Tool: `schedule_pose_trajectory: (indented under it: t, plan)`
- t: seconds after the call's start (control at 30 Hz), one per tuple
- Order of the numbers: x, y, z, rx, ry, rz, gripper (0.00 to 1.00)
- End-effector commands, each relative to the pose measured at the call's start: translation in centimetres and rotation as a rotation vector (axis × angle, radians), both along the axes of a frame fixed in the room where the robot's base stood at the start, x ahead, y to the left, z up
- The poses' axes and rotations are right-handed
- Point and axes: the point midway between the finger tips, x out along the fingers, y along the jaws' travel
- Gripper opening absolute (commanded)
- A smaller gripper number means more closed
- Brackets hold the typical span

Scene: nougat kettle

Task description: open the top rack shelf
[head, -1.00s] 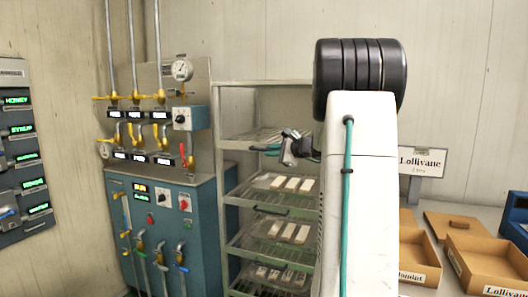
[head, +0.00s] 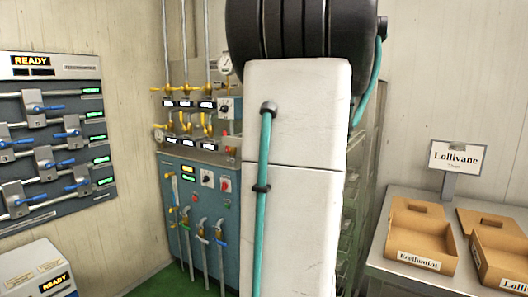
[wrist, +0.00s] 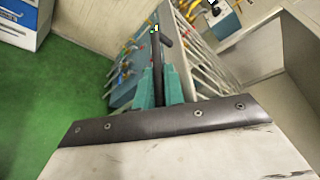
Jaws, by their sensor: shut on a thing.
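The rack (head: 352,215) stands behind my arm in the head view, with only slivers of its wire shelves showing at the right of the arm. Its top shelf is hidden there. In the wrist view, my gripper (wrist: 159,72) has its two teal fingers closed on a dark handle bar (wrist: 166,36), which I take to be the top shelf's. Pale slanted wires (wrist: 205,75) show to the right of the fingers. I cannot tell how far out the top shelf stands. My gripper is hidden in the head view.
A teal cabinet (head: 205,215) with pipes and valves stands left of the rack. A valve panel (head: 50,130) hangs on the left wall. A counter with open cardboard boxes (head: 420,240) and a Lollivane sign (head: 457,157) is at right. Green floor (wrist: 60,90) is clear at left.

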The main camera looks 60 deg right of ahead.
Motion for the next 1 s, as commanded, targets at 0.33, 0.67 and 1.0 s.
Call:
schedule_pose_trajectory:
  t: [0.33, 0.67, 1.0]
  plan:
    - [-0.4, 0.0, -0.1, 0.002, 0.002, -0.012, 0.00]
    - [-0.3, 0.1, -0.1, 0.002, 0.001, -0.008, 0.33]
    - [-2.8, 1.1, 0.6, 0.000, 0.000, -0.012, 0.33]
